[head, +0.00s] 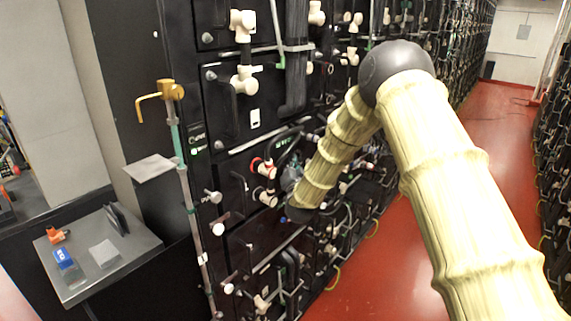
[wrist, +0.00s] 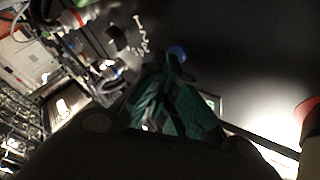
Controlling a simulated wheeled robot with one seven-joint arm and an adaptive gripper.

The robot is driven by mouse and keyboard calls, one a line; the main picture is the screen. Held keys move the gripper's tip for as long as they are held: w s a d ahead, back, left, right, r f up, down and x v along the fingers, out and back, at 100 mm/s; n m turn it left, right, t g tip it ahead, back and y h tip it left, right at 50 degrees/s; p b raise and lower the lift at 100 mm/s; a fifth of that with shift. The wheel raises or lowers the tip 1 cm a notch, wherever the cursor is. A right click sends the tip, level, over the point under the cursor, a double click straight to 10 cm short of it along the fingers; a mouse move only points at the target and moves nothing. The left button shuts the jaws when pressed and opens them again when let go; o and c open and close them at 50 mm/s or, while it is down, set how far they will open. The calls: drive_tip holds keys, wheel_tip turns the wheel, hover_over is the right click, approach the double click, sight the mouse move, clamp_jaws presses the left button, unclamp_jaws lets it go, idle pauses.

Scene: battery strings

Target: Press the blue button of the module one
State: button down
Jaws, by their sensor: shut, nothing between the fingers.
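The blue button (wrist: 177,50) is a small round knob on the black module face (wrist: 235,50) in the wrist view. My gripper (wrist: 171,64) is shut and empty, with its dark green fingertips right at the lower edge of the button. I cannot tell whether the tips touch it. In the head view a small blue spot (head: 283,219) shows just left of my arm's dark end (head: 298,214), low on the black rack. The fingers themselves are mostly hidden there. I cannot read a label that marks module one.
A grey side table (head: 120,262) with a blue box (head: 66,262) and an orange item (head: 57,235) stands at the left. White fittings, such as a valve (head: 243,80), and hoses stick out of the rack. The red aisle floor (head: 490,150) is open at the right.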

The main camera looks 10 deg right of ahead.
drive_tip(key=shift+s+d, duration=0.6)
drive_tip(key=shift+s, duration=0.2)
drive_tip(key=s+d, duration=0.1)
drive_tip(key=s, duration=0.1)
drive_tip(key=s+d+b, duration=0.1)
drive_tip(key=s+d, duration=0.1)
idle(0.6)
